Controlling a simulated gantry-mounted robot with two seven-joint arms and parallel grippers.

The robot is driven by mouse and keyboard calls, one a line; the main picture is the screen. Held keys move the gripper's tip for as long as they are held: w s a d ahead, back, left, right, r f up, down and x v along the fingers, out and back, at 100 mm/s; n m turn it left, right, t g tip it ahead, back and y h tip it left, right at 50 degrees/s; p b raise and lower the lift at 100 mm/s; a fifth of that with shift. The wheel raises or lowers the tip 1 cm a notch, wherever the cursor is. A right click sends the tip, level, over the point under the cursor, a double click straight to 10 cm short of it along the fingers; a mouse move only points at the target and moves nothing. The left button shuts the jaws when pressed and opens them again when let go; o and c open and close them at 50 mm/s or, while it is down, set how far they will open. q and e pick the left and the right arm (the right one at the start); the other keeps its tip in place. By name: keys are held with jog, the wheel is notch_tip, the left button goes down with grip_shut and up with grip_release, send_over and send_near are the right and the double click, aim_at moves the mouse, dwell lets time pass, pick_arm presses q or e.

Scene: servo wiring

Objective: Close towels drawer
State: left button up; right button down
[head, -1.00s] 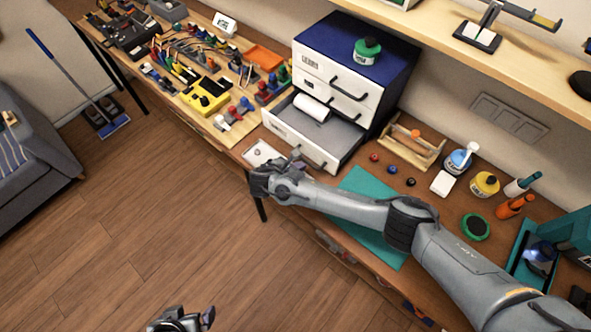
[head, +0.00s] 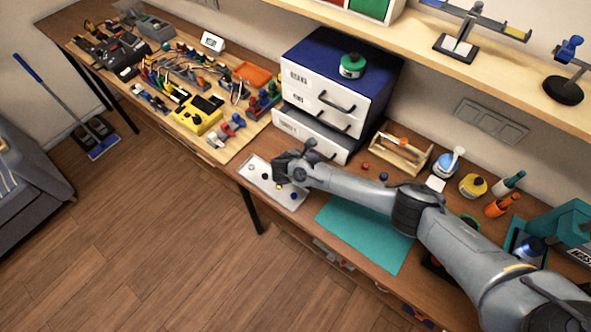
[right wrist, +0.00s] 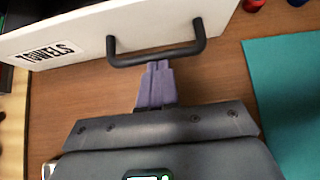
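The white towels drawer (head: 300,133) is the bottom drawer of a blue-topped cabinet (head: 322,50). Whether the tips touch the handle is unclear. In the head view my right gripper (head: 297,158) is in front of the drawer. My left gripper is out of view.
A green-capped bottle (head: 352,66) stands on the cabinet. A white tray (head: 266,182) with small parts lies below my right gripper, and a teal mat (head: 365,232) lies to the right. A wooden toolbox (head: 400,152) stands right of the cabinet.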

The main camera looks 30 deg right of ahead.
aim_at(325, 147)
jog(key=w+d, duration=0.1)
jog(key=d, duration=0.1)
jog(key=d+b, duration=0.1)
jog(key=d, duration=0.1)
jog(key=w+d, duration=0.1)
jog(key=d, duration=0.1)
jog(key=shift+w+d+f, duration=0.1)
jog(key=shift+w, duration=0.25)
jog(key=shift+d+f+b, duration=0.1)
jog(key=shift+d+b, duration=0.1)
jog(key=shift+b, duration=0.1)
jog(key=shift+s+f, duration=0.1)
